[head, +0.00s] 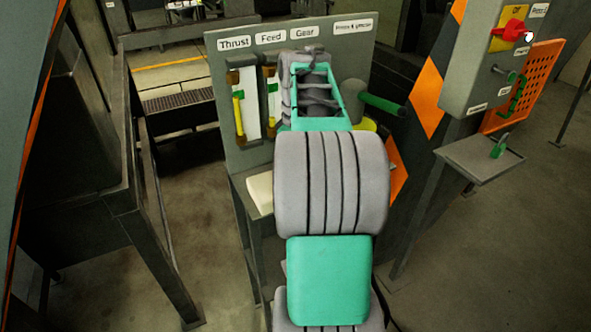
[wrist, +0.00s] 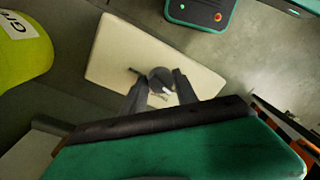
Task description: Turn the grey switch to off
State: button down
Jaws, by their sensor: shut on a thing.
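In the wrist view, a cream plate (wrist: 115,62) lies below my gripper. A round dark grey knob (wrist: 160,76), which looks like the grey switch, shows against its middle, with a short dark bar sticking out to the left. My gripper (wrist: 157,88) is shut on this knob, one dark finger on each side. Small marks near the knob are too blurred to read. In the head view, my arm hides the gripper and the knob; only a corner of what looks like the cream plate (head: 260,193) shows beside it.
A grey panel labelled Thrust, Feed and Gear (head: 235,150) stands behind my arm, with yellow gauges. A grey control box (head: 485,85) with a red switch (head: 512,31) on a yellow plate is at the right, above a small shelf (head: 475,158). A yellow-green rounded object (wrist: 22,50) is at the wrist view's left.

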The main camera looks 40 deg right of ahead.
jog(key=shift+r, duration=0.1)
dwell(0.3)
jog(key=c, duration=1.2)
grip_release()
jog(key=shift+c, duration=0.2)
jog(key=r+p, duration=0.1)
jog(key=r, duration=0.1)
jog(key=r+p, duration=0.2)
jog(key=r, duration=0.1)
jog(key=r+p, duration=0.2)
jog(key=shift+w+d+r, duration=0.1)
jog(key=shift+d+r, duration=0.15)
jog(key=shift+r, duration=0.15)
jog(key=w+a+f+m+t, duration=0.1)
jog(key=w+a, duration=0.1)
jog(key=a, duration=1)
jog(key=s+a+f+m+t, duration=0.1)
jog(key=s+a+f, duration=0.3)
jog(key=a, duration=0.4)
jog(key=s+a+f+m+t, duration=0.1)
jog(key=s+a+f+m, duration=0.1)
jog(key=a+f, duration=0.3)
jog(key=s+a, duration=0.1)
jog(key=a, duration=0.2)
jog(key=shift+s+a+m+t+h, duration=0.35)
jog(key=shift+s+m+t+h, duration=0.05)
